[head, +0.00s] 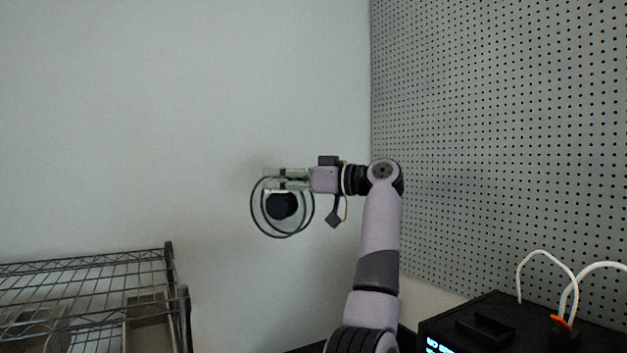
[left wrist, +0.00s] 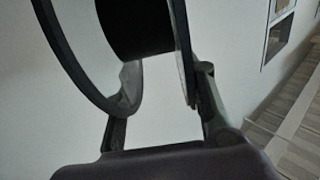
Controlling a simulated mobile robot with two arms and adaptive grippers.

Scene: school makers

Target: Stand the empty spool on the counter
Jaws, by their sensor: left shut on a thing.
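The empty spool (head: 282,206) has dark thin-rimmed flanges and a black hub. It hangs in the air in front of the pale wall, its round face turned toward the head camera. My left gripper (head: 284,179) is shut on the spool at its upper rim. In the left wrist view, the spool (left wrist: 135,25) sits between the two fingers, with part of it cut off by the top edge. I cannot make out the counter in either view. My right gripper is not in view.
A wire rack (head: 85,285) with bins on it stands at the lower left. A black device (head: 490,325) with a lit display and white tubes is at the lower right. A grey pegboard (head: 500,130) covers the right wall. The air around the spool is clear.

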